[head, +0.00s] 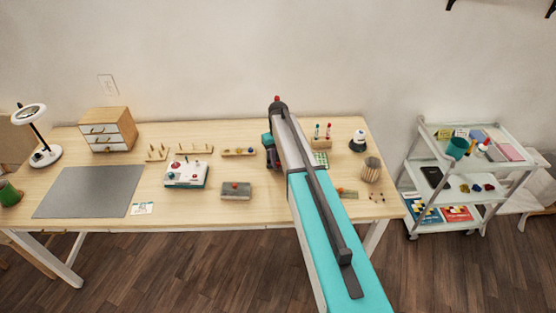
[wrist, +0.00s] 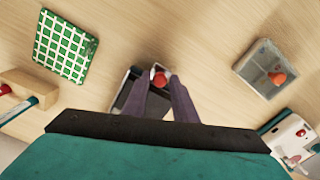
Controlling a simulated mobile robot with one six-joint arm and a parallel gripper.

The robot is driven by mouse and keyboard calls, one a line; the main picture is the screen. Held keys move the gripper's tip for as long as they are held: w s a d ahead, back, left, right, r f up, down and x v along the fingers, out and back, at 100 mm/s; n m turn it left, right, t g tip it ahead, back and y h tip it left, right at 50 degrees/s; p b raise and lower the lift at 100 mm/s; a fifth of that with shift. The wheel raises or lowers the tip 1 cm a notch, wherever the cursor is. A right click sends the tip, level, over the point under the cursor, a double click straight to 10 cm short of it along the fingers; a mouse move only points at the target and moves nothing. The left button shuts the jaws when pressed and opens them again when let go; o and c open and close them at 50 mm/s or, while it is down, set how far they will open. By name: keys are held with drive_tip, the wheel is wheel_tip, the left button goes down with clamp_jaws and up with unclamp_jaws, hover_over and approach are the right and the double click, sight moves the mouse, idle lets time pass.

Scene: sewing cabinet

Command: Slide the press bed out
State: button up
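In the wrist view the two dark purple-grey fingers of my gripper (wrist: 161,82) point down on either side of a small red-orange knob (wrist: 159,77). The knob belongs to a grey and dark box-like piece (wrist: 125,87), possibly the press, partly covered by the fingers and the wrist. The fingertips are close to the knob. I cannot tell whether they touch or grip it. In the head view my arm reaches over the table and hides this piece.
A white and green box with red knobs (head: 187,174) stands further left on the wooden table (head: 215,215). A green checked board (wrist: 65,46) and a wooden holder (wrist: 28,87) lie on the other side of my gripper. A white cart (head: 408,170) stands at the right.

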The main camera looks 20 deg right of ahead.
clamp_jaws()
drive_tip(key=shift+s+a+b, duration=0.35)
drive_tip(key=shift+s+a, duration=0.05)
drive_tip(key=shift+s, duration=1.05)
drive_tip(key=shift+s+a+b, duration=0.35)
drive_tip(key=shift+s+b, duration=0.05)
drive_tip(key=shift+s, duration=1.05)
drive_tip(key=shift+s+a+b, duration=0.35)
drive_tip(key=shift+s+a, duration=0.05)
drive_tip(key=shift+s, duration=1.05)
unclamp_jaws()
drive_tip(key=shift+r, duration=0.2)
drive_tip(key=shift+r+b, duration=0.3)
drive_tip(key=shift+r, duration=0.2)
wheel_tip(320, 180, up, 12)
drive_tip(key=b, duration=0.3)
drive_tip(key=shift+r, duration=0.25)
